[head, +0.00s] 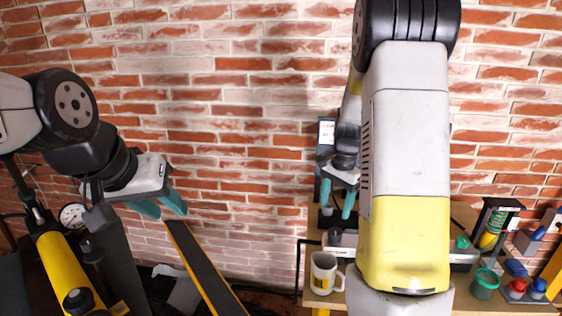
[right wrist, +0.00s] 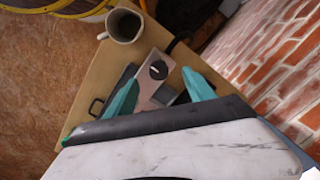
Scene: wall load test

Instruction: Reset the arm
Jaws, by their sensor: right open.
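My right arm reaches in at the centre right of the head view. My right gripper (head: 336,204) has its two teal fingers apart and hangs over the left part of the wooden workbench (head: 512,307). In the right wrist view the same gripper (right wrist: 160,92) is open, with nothing held between its fingers. A grey metal part with a black knob (right wrist: 158,70) shows beyond and between the fingertips. My left gripper (head: 160,206) is at the left in front of the brick wall, its teal fingers apart and empty.
A mug (head: 323,272) stands on the bench's left side, also in the right wrist view (right wrist: 123,25). A green cup (head: 485,283), a spring device (head: 492,228) and red and blue parts (head: 526,287) stand right. A yellow cylinder (head: 66,265) and dial gauge (head: 73,215) are left.

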